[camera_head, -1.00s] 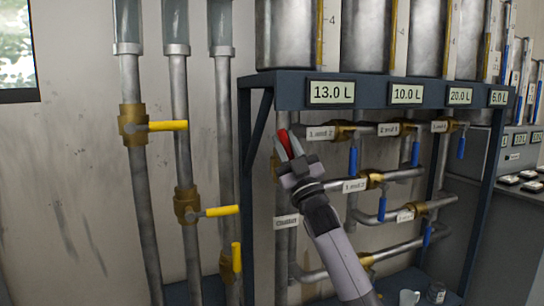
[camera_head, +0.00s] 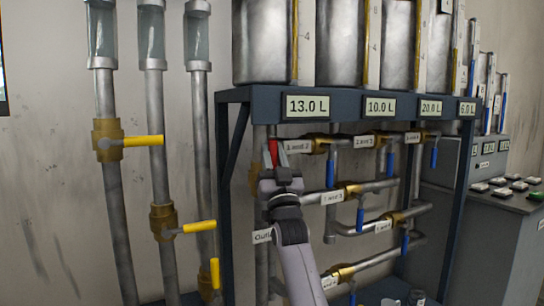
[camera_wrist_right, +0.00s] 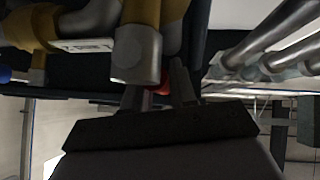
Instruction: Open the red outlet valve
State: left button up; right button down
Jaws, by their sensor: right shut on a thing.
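The red handle (camera_head: 273,152) of the outlet valve shows as a short, nearly upright strip under the tank shelf, at its left end. My right gripper (camera_head: 275,165) reaches up from below and is shut on this handle. Its fingers hide much of the handle. A little brass of a valve body (camera_head: 255,176) shows left of the gripper. In the right wrist view, a small piece of the red handle (camera_wrist_right: 161,90) shows between the finger ends, beside a grey pipe end and brass fittings. My left gripper is not in view.
Pipes with blue-handled valves (camera_head: 360,218) run close on the right of my right arm. The rack's blue post (camera_head: 226,180) and pipes with yellow-handled valves (camera_head: 143,141) stand on the left. An outlet label (camera_head: 262,237) sits beside my forearm. Tanks stand on the shelf (camera_head: 340,104).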

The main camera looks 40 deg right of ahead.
aim_at(275, 160)
jog(key=shift+s+d+r, duration=0.1)
jog(key=c, duration=1)
grip_release()
jog(key=shift+s+f, duration=0.1)
jog(key=shift+f, duration=0.25)
jog(key=b+v, duration=0.1)
jog(key=v, duration=0.5)
jog(key=shift+s+f, duration=0.15)
jog(key=shift+s, duration=0.15)
